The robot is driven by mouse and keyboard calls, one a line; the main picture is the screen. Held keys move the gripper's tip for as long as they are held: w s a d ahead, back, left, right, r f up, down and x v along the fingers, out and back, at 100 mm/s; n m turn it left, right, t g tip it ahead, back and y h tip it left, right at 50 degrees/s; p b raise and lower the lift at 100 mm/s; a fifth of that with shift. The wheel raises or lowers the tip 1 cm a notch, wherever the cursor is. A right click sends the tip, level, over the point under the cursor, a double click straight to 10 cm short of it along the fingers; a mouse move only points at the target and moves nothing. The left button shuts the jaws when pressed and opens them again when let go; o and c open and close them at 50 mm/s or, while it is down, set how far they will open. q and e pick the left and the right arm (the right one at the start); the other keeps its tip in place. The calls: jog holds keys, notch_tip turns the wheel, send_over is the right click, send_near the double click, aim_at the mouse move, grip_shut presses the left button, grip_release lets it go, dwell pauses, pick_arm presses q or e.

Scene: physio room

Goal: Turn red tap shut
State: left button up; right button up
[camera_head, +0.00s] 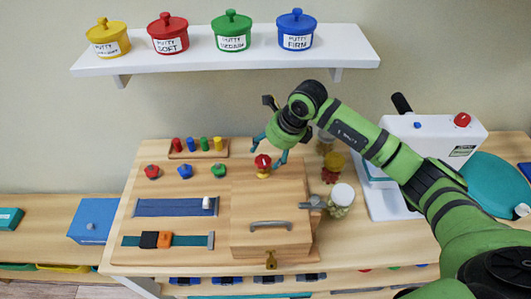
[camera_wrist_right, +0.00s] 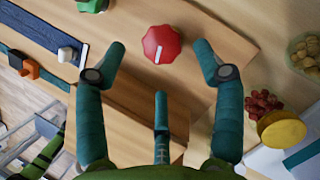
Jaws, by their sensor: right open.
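The red tap (camera_head: 263,162) is a round, scalloped red knob with a white line on its top, on a yellow base on the wooden board. In the right wrist view the red tap (camera_wrist_right: 161,44) lies ahead of my right gripper, between the lines of its spread fingers. My right gripper (camera_head: 270,147) is open and empty, just above and behind the tap in the head view. Its teal fingers (camera_wrist_right: 162,62) show apart in the right wrist view, and I see no contact with the tap. My left gripper is not in view.
A wooden box with a grey handle (camera_head: 270,226) stands just in front of the tap. A jar with a white lid (camera_head: 342,194) and a yellow-lidded jar (camera_head: 334,160) stand to the right. Red, blue and green knobs (camera_head: 185,171) lie left. A white shelf (camera_head: 350,50) with putty pots hangs above.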

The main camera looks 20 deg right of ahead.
aim_at(262, 159)
jog(key=shift+p+x, duration=0.5)
jog(key=shift+x, duration=1.85)
jog(key=shift+r, duration=0.1)
jog(key=c, duration=1.1)
jog(key=shift+w+r+m+t+h, duration=0.15)
jog(key=shift+m+t+h, duration=0.2)
jog(key=shift+m, duration=1.05)
jog(key=shift+r, duration=0.1)
jog(key=o, duration=1.1)
